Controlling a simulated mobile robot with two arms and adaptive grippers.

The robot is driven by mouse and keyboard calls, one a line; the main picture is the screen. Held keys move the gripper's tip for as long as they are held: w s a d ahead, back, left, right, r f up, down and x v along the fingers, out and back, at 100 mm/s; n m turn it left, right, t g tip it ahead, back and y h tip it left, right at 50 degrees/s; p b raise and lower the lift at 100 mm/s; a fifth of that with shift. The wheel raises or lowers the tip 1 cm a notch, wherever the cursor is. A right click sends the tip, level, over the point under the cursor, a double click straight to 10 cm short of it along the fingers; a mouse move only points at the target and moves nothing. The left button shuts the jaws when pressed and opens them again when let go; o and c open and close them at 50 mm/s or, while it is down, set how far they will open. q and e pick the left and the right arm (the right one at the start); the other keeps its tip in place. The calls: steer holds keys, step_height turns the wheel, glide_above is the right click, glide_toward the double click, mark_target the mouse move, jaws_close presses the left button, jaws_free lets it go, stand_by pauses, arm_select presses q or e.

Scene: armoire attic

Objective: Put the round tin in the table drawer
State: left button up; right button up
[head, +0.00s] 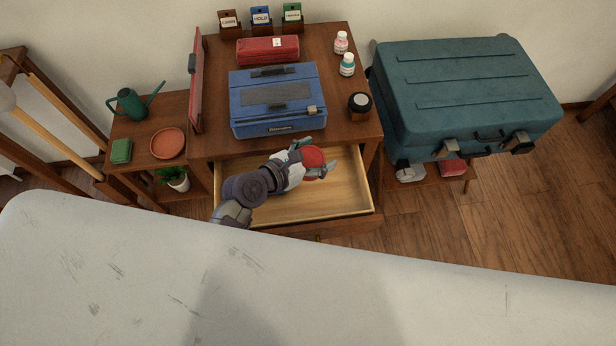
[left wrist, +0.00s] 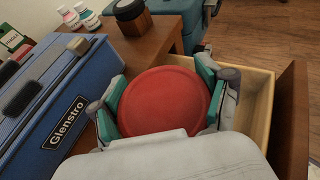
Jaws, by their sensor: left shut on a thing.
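The round tin is red, and my left gripper (head: 312,158) is shut on it, with a finger on either side. The tin (head: 312,156) is held over the open table drawer (head: 340,200), near its back edge. In the left wrist view the red lid of the tin (left wrist: 165,100) faces the camera, between the green-padded fingers. The drawer's pale wooden wall (left wrist: 262,110) shows to the right of the tin. The drawer looks empty where I can see into it; my arm hides part of it. My right gripper is not in view.
A blue toolbox (head: 278,100) stands on the table behind the drawer, close to the gripper. A dark jar (head: 360,106) stands at the table's right edge. A teal suitcase (head: 465,90) is to the right. A white surface (head: 300,290) fills the foreground.

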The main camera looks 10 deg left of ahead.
arm_select(q)
step_height(320, 180, down, 11)
steer(key=b, duration=0.4)
steer(key=shift+a+b, duration=0.1)
steer(key=shift+b, duration=0.2)
steer(key=shift+f, duration=0.25)
steer(key=shift+w, duration=0.15)
steer(key=w+d, duration=0.2)
steer(key=w, duration=0.1)
steer(key=shift+d+r, duration=0.1)
steer(key=shift+d, duration=0.2)
steer(key=shift+f+b, duration=0.35)
steer(key=shift+f, duration=0.45)
steer(key=shift+a+r, duration=0.1)
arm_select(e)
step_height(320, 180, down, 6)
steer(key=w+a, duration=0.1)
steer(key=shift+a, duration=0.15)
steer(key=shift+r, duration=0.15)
